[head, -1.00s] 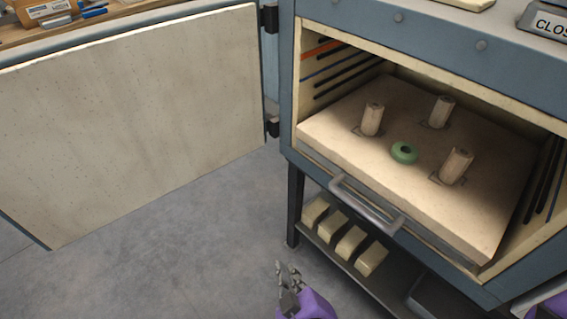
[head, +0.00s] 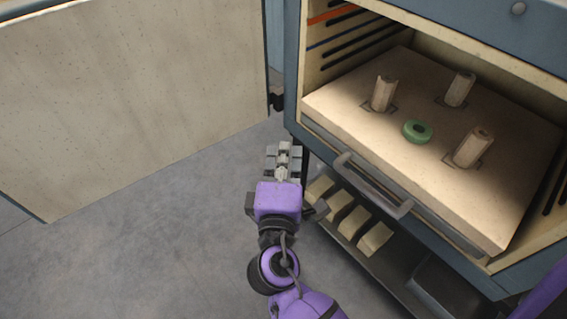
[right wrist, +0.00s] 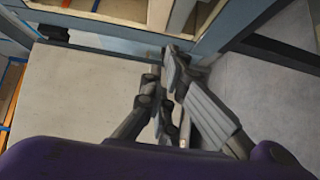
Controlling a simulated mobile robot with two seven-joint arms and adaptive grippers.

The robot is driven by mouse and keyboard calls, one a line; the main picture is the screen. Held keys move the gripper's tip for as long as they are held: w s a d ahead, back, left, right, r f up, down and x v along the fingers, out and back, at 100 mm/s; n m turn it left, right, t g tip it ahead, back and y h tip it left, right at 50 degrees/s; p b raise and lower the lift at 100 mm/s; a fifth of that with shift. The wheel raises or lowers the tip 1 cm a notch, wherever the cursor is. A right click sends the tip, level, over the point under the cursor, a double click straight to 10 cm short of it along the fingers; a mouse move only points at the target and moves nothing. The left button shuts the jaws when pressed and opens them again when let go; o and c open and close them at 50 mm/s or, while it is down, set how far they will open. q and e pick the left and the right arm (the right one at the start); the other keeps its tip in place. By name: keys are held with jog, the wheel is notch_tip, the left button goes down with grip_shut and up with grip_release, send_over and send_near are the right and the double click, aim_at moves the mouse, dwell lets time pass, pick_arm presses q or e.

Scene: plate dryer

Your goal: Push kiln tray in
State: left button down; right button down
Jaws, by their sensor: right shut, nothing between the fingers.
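The kiln tray (head: 345,112) is a thick cream slab inside the open kiln at right in the head view. It carries three upright posts and a green ring (head: 417,132). A grey bar handle (head: 372,188) sticks out from its front. My right gripper (head: 284,152) is shut and empty over the floor, left of the handle and apart from it, near the kiln's left front leg. In the right wrist view its fingers (right wrist: 172,98) are together, with no tray visible. My left gripper is not in view.
The kiln door (head: 130,110) stands wide open at left; its hinge (head: 277,96) is just above my right gripper. Below the kiln, a shelf holds several cream bricks (head: 355,222). The grey floor (head: 150,245) at lower left is clear.

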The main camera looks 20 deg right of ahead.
aim_at(331, 111)
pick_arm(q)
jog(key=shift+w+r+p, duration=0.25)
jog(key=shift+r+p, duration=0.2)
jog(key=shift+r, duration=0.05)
pick_arm(e)
jog(key=w+d, duration=0.5)
jog(key=shift+d, duration=0.1)
jog(key=shift+w+d, duration=0.1)
